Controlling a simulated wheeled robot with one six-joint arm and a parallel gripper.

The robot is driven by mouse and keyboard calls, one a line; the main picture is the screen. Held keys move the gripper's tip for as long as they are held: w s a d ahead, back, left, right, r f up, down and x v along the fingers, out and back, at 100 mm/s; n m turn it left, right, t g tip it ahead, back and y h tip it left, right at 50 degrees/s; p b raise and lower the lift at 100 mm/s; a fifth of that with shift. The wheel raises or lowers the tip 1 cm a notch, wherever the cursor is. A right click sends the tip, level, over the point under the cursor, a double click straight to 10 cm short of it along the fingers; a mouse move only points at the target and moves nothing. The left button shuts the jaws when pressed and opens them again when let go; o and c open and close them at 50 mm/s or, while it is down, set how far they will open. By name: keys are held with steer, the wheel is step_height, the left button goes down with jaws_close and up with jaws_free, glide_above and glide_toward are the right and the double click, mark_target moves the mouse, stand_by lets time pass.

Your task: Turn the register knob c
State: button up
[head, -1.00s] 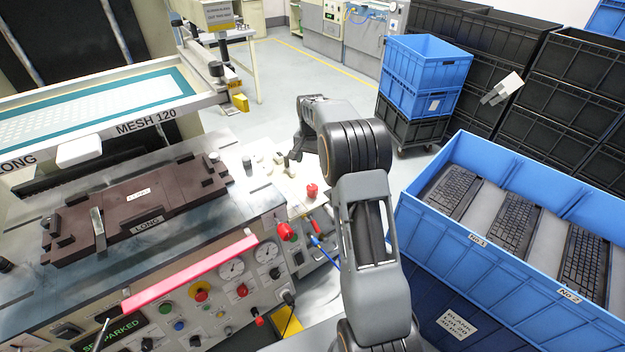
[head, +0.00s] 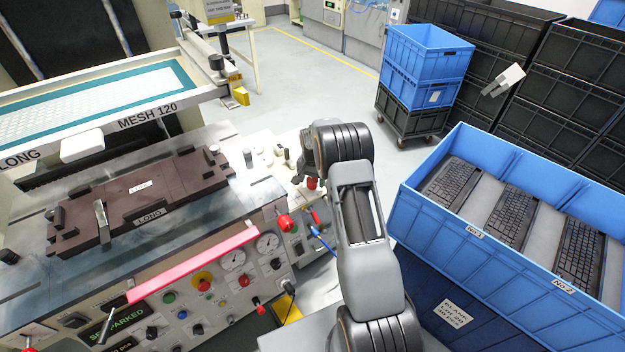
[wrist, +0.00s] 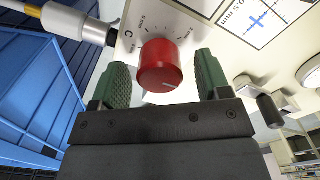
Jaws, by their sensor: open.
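The red register knob c (wrist: 160,66) is in the wrist view, on a pale panel (wrist: 185,22) with a scale and the letter C. A short white mark shows on its face. My gripper (wrist: 162,64) is open, with one green finger pad on either side of the knob. A gap shows at each side, and I cannot tell how deep the fingers reach. In the head view a red knob (head: 312,183) shows just beside my arm, on the machine's corner. My arm hides most of the gripper there.
A metal cylinder with a white fitting (wrist: 70,22) lies close to the left finger. In the head view, a red emergency-type knob (head: 285,222) is nearby, and a blue crate of keyboards (head: 480,240) stands at right.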

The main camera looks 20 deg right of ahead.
steer(key=shift+f, duration=0.15)
steer(key=shift+c, duration=0.5)
steer(key=c, duration=0.8)
